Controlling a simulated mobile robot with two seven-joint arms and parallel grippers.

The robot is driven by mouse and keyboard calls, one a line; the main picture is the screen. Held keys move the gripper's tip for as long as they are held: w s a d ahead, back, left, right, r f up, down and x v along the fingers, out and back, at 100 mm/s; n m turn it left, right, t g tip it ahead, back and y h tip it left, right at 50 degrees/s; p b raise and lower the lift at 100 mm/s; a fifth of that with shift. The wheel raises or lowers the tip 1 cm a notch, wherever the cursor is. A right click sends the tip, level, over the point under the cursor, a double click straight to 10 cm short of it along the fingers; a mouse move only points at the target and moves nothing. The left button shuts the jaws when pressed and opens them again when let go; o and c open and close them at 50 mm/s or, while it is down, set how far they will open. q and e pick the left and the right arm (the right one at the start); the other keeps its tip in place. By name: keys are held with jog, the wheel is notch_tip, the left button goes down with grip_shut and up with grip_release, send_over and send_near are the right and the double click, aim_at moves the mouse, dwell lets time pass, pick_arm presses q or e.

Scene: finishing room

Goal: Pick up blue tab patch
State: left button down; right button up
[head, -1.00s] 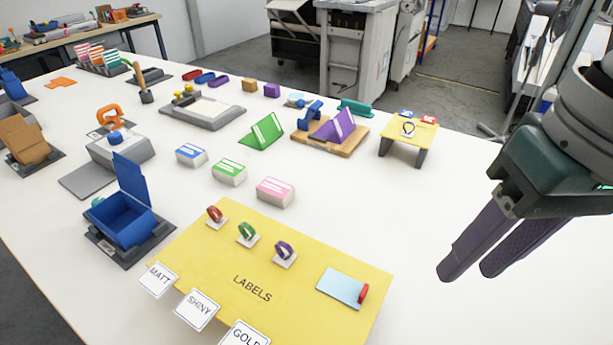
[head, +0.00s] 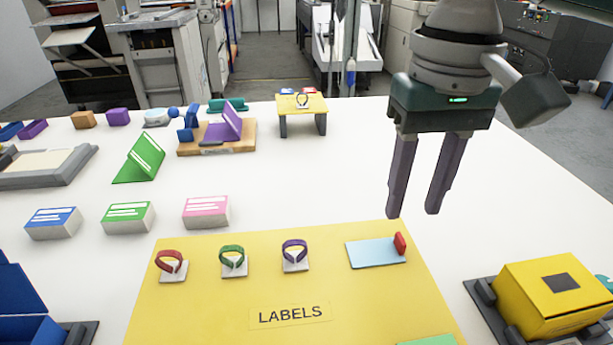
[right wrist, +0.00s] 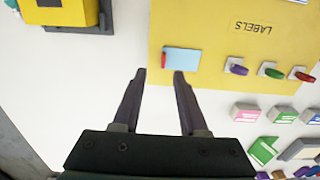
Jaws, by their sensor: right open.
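A light blue patch (head: 370,254) with a red tab (head: 400,243) standing at its right end lies flat on the yellow LABELS mat (head: 210,315). My right gripper (head: 413,213) is open and empty, fingers pointing down, above and apart from the patch. In the right wrist view the patch (right wrist: 184,56) and its red tab (right wrist: 164,61) lie just beyond the fingertips (right wrist: 159,73). Small blue (head: 287,91) and red (head: 309,90) pieces show at the small yellow stand (head: 302,104) farther back. My left gripper is not in view.
Red (head: 171,262), green (head: 233,257) and purple (head: 294,251) loops stand left of the patch. A yellow box (head: 545,300) in a dark holder is at the right. Blue, green and pink-topped blocks stand behind the mat.

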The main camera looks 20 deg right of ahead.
aim_at(401, 238)
jog(key=f, duration=0.5)
jog(key=shift+s+a, duration=0.15)
jog(key=shift+a, duration=0.1)
grip_shut()
